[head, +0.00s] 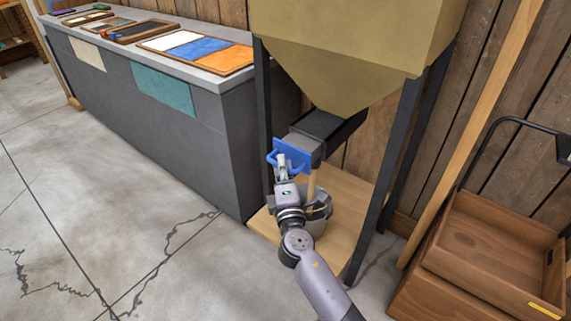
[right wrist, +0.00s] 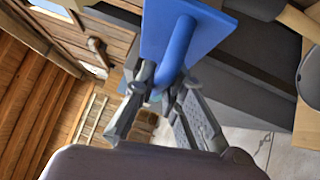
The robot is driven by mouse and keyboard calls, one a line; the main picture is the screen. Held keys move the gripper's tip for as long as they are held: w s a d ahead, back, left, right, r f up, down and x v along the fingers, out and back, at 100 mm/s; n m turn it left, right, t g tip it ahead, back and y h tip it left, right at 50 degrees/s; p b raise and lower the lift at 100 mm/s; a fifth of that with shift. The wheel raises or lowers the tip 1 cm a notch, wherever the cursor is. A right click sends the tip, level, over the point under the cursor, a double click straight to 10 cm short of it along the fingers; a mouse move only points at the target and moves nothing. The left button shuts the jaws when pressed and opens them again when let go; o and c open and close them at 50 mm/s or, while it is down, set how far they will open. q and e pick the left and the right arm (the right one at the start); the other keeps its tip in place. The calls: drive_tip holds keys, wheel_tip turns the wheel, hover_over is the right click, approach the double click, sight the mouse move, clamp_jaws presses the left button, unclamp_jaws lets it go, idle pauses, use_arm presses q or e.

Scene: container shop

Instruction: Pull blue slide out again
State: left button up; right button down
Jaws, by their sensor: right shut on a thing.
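The blue slide (head: 291,155) is an upright blue plate with a handle, at the front end of the dark chute under the yellow hopper (head: 350,40). My right gripper (head: 279,162) is shut on the slide's handle. In the right wrist view the blue slide (right wrist: 195,45) fills the upper middle, and its curved handle passes between the fingers of my right gripper (right wrist: 165,92). A tan stream-like strip (head: 311,185) shows below the chute, above a grey pail (head: 322,212), partly hidden by my arm. My left gripper is not in view.
The hopper stands on dark legs (head: 402,150) around a wooden platform (head: 350,197). A grey counter (head: 225,150) with trays stands at the left. A wooden cart (head: 490,250) is at the right. The concrete floor at the left is clear.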

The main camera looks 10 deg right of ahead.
drive_tip(key=c, duration=2.1)
unclamp_jaws()
drive_tip(key=shift+s+a+f, duration=0.1)
drive_tip(key=shift+a+f, duration=0.1)
drive_tip(key=shift+a, duration=0.05)
drive_tip(key=shift+o, duration=0.9)
drive_tip(key=shift+s+r, duration=0.1)
drive_tip(key=shift+r, duration=0.05)
drive_tip(key=s+a+f, duration=0.1)
drive_tip(key=s, duration=1)
drive_tip(key=shift+s+a+f, duration=0.15)
drive_tip(key=shift+s+f, duration=0.15)
drive_tip(key=shift+s, duration=0.1)
